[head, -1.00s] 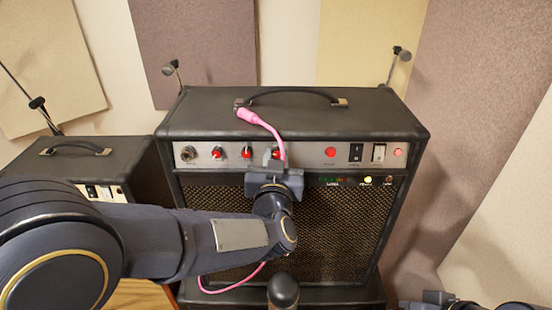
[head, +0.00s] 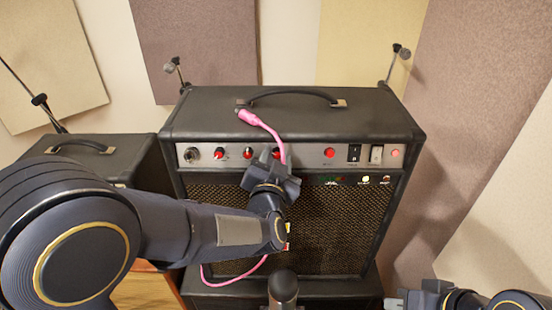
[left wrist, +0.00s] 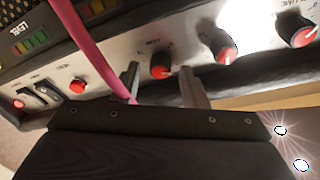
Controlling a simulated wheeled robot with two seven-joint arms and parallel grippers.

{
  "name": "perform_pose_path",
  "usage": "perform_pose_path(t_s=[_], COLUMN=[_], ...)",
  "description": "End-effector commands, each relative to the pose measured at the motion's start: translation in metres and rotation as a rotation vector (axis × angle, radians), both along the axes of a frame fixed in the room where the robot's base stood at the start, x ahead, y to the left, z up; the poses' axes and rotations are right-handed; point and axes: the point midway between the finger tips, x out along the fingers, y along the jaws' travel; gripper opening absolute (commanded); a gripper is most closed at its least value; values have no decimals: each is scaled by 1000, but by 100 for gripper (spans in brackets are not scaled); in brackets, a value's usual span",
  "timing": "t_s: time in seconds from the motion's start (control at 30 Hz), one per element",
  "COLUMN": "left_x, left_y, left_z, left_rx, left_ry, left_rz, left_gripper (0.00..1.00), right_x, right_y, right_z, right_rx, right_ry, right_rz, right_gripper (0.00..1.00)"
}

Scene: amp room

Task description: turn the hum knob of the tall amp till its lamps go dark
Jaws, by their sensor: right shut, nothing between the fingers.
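The tall amp (head: 185,205) stands ahead with red knobs along its silver panel. My left gripper (head: 272,157) is at the panel's third red knob. In the left wrist view my left fingers (left wrist: 161,85) are parted, one on each side of this red knob (left wrist: 162,66). I cannot tell whether they touch it. Its label is too blurred to read. The lamp row (head: 333,180) below the panel shows faint green and red; in the left wrist view the lamp row (left wrist: 30,41) shows green, orange and red segments. My right gripper (head: 393,303) is shut and empty at bottom right.
A pink cable (head: 262,124) lies over the amp's top and hangs down its front close to my left fingers. Two switches (head: 365,154) and a red light (head: 330,153) sit right of the knobs. A smaller amp (head: 95,152) stands left, partly behind my left arm.

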Motion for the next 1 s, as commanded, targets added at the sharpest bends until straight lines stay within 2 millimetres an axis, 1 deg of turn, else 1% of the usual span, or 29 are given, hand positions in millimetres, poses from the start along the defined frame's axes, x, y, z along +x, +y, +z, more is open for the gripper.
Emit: perform_pose_path(t_s=[0.27, 0.37, 0.47, 0.7, 0.83, 1.0], left_x=[0, -5, -18, -59, -73, -78], left_y=[0, 0, 1, 6, 7, 9], left_z=[0, 1, 0, 1, 2, 2], left_rx=[-1, -3, -3, -2, -2, 0], left_ry=[0, -1, -2, -1, -1, 0], left_rz=[0, -1, -2, -4, -3, 0], left_gripper=[43, 43, 43, 43, 43, 43], right_x=[0, 0, 0, 0, 0, 0], right_y=[0, 0, 0, 0, 0, 0], right_z=[0, -2, -5, -11, -12, -12], right_rx=[0, 0, 0, 0, 0, 0], right_ry=[0, 0, 0, 0, 0, 0], right_rz=[0, 0, 0, 0, 0, 0], right_gripper=[0, 0, 0, 0, 0, 0])
